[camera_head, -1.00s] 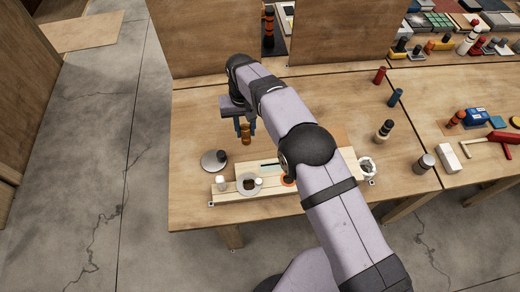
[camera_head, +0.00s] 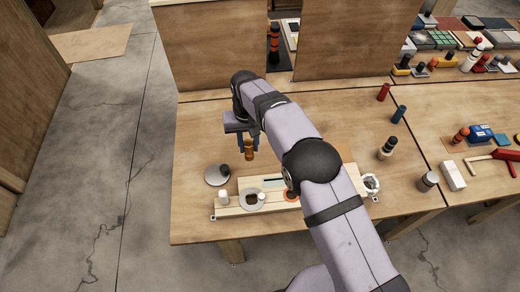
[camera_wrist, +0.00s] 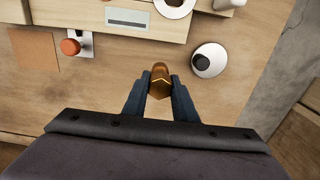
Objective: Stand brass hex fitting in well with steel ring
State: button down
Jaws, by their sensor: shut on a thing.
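The brass hex fitting (camera_head: 249,152) is a small golden piece. My gripper (camera_head: 248,146) is shut on it and holds it above the table, behind the pale wooden block. In the wrist view the fitting (camera_wrist: 160,73) sits between the two dark fingertips (camera_wrist: 160,86), its outer end pointing away from the palm. In the wrist view the ring (camera_wrist: 173,10) is cut by the top edge.
A steel disc with a black knob (camera_head: 217,174) lies left of the fitting. My arm hides part of the block (camera_head: 235,209). Upright panels (camera_head: 210,45) stand behind.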

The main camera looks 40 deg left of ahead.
jog(key=shift+s+d+r, duration=0.15)
jog(key=shift+s+r, duration=0.2)
jog(key=shift+r, duration=0.05)
jog(key=s+d+r+p, duration=0.3)
jog(key=s+d+r, duration=0.1)
jog(key=s+d, duration=0.4)
jog(key=shift+s+d+r, duration=0.15)
jog(key=shift+s+d, duration=0.2)
jog(key=shift+s, duration=0.35)
jog(key=shift+r, duration=0.1)
jog(key=shift+f+b, duration=1.4)
jog(key=shift+f, duration=1.15)
jog(key=shift+f, duration=0.2)
jog(key=shift+f+b, duration=0.9)
jog(key=shift+f, duration=0.45)
